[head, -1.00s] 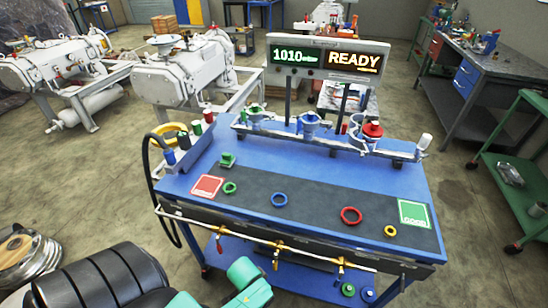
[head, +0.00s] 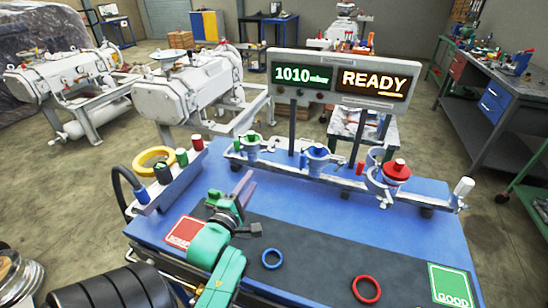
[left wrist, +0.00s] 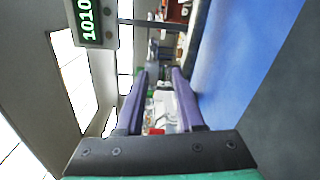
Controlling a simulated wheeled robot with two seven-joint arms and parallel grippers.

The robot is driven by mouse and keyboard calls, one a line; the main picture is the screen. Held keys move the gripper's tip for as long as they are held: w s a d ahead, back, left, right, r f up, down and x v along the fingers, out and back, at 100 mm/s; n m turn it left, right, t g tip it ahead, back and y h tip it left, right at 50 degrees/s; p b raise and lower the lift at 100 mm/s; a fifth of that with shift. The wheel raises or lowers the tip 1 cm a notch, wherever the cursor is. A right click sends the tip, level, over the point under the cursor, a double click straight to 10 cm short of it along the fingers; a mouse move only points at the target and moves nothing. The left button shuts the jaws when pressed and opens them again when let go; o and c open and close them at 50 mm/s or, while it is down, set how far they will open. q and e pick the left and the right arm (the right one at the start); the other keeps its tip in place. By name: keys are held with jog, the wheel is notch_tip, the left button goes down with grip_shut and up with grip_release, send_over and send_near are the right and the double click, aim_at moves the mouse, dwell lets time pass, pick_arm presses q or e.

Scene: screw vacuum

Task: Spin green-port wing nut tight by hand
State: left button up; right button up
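The green port (head: 252,143) is at the left end of the silver manifold along the back of the blue bench. Metal clamp parts show beside it, but the wing nut is too small to make out. My left gripper (head: 248,182) is over the left part of the bench, in front of and below the green port, apart from it. In the left wrist view its two purple fingers (left wrist: 160,78) stand apart with nothing held between them. My right gripper is not in view.
The blue port (head: 317,152) and the red port (head: 394,172) are farther right on the manifold. The display (head: 340,82) reads READY above. A blue ring (head: 272,259) and red ring (head: 366,289) lie on the dark mat.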

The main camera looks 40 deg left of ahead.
aim_at(268, 151)
pick_arm(q)
jog(key=r+p+x, duration=0.1)
jog(key=x, duration=1.1)
jog(key=shift+w+r+p, duration=0.2)
jog(key=shift+w+p, duration=0.1)
jog(key=shift+a, duration=0.1)
grip_shut()
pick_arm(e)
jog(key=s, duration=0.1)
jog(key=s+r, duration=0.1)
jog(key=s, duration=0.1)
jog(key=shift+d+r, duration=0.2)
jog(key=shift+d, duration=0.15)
